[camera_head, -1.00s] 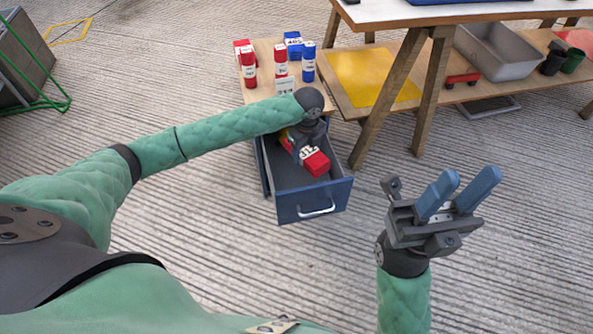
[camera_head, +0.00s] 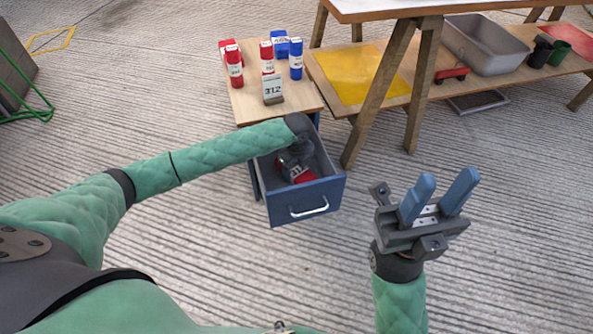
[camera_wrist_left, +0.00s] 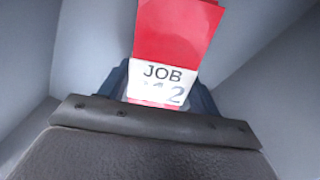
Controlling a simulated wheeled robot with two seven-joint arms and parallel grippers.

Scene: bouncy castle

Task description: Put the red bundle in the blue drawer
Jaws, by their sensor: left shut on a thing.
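The blue drawer (camera_head: 283,209) is pulled open below the wooden top of a small cabinet. The red bundle (camera_head: 304,177) with a white label is inside the drawer space. My left gripper (camera_head: 297,168) reaches down into the drawer and is shut on the bundle. In the left wrist view the red bundle (camera_wrist_left: 172,40) shows a label reading "JOB" and a partly hidden number, with grey drawer walls around it. Whether it touches the drawer floor cannot be told. My right gripper (camera_head: 432,200) is open and empty, in front of the drawer to the right.
On the cabinet top (camera_head: 246,100) stand several red and blue bundles and a sign (camera_head: 272,89) reading 312. A wooden trestle table (camera_head: 425,70) stands close on the right, with a yellow sheet (camera_head: 362,75) and grey bin (camera_head: 485,45) on its shelf. The floor in front is clear.

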